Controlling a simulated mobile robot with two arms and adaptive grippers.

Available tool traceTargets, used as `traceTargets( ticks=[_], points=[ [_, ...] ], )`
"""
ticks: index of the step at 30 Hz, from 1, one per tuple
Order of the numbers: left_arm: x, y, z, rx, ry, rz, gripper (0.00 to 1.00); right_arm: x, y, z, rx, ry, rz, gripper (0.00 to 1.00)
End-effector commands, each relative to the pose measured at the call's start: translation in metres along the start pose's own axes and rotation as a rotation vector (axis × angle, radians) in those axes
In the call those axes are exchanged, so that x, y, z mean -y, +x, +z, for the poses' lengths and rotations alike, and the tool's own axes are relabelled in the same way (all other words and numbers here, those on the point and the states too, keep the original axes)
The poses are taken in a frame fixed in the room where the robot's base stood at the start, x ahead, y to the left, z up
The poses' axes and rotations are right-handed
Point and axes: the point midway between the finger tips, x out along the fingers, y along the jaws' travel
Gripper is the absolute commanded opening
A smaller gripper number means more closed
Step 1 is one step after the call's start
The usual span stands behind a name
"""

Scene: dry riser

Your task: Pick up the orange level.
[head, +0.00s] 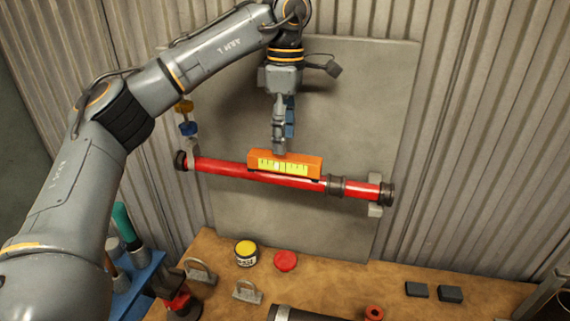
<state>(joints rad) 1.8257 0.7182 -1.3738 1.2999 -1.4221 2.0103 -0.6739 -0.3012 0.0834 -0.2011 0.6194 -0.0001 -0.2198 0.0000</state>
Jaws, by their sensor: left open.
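The orange level (312,160) with a yellow scale on its front rests along the top of the red pipe (230,170). The pipe runs across the grey wall panel, slightly lower at its right end. My left gripper (279,151) points down at the top edge of the level, left of its middle. Its jaws are open and seen nearly edge-on. I cannot tell whether the fingers touch the level or straddle it. My right gripper is not in view.
Brackets hold the pipe against the panel (330,90). Below is a brown bench (330,285) with a yellow-lidded tin (246,252), a red cap (286,261), metal clamps (247,292) and two dark blocks (450,294). A blue tool rack (140,281) stands at left.

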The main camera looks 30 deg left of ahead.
Motion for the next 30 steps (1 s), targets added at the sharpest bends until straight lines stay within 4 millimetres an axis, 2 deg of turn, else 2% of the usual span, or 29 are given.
traceTargets(
  ticks=[10, 19, 20, 28, 30],
  points=[
    [0.003, 0.042, 0.002, -0.001, 0.0, -0.003, 0.6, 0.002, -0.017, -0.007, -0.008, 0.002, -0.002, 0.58],
    [0.002, 0.05, 0.003, 0.0, 0.0, 0.0, 0.6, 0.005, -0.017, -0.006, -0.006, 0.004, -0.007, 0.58],
    [0.002, 0.05, 0.003, 0.0, 0.0, 0.0, 0.56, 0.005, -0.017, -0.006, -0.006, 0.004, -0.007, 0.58],
    [0.002, 0.05, 0.003, 0.0, 0.0, -0.001, 0.01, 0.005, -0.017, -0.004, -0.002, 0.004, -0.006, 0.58],
    [0.002, 0.05, 0.003, 0.0, 0.0, 0.0, 0.0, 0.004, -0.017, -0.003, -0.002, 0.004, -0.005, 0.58]
  ],
)
